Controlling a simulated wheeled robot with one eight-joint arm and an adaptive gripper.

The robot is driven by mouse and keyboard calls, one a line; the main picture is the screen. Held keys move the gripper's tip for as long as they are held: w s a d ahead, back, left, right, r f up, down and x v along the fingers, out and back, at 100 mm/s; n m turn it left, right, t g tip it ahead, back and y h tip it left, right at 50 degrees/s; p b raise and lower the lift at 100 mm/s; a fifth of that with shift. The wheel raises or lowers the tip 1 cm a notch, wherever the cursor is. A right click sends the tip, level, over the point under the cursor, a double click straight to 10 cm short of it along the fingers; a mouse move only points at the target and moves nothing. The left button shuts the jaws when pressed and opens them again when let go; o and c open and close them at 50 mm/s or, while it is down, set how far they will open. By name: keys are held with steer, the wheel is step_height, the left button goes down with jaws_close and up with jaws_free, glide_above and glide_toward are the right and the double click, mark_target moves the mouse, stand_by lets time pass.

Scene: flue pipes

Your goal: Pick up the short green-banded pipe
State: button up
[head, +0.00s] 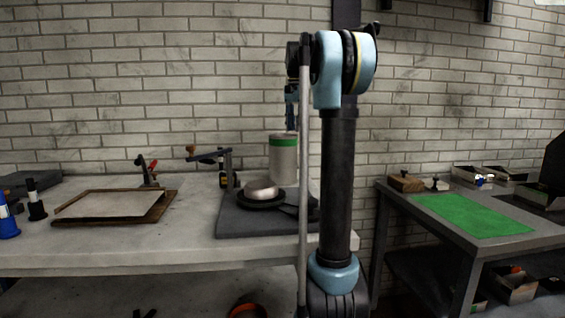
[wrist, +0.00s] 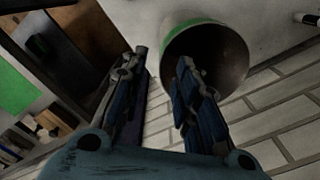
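The short green-banded pipe (head: 283,158) is a pale cylinder standing upright toward the back of the bench, with a green band near its top. My gripper (head: 291,122) points down just above its top edge, partly hidden by my arm. In the wrist view, the pipe (wrist: 233,45) shows its round open end and dark inside. My gripper's fingers (wrist: 162,66) are apart with nothing between them that I can make out. The right finger overlaps the pipe's opening and the left finger lies outside it. Whether a fingertip is inside the pipe I cannot tell.
A round dark piece with a pale top (head: 261,189) sits on the grey mat (head: 255,226) in front of the pipe. A clamp stand (head: 225,170) is close at its left. A framed board (head: 116,221) lies further left. A side table with a green mat (head: 470,216) stands right.

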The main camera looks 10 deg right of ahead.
steer(key=f, duration=0.6)
steer(key=shift+a, duration=0.2)
steer(key=shift+c, duration=0.4)
jaws_close()
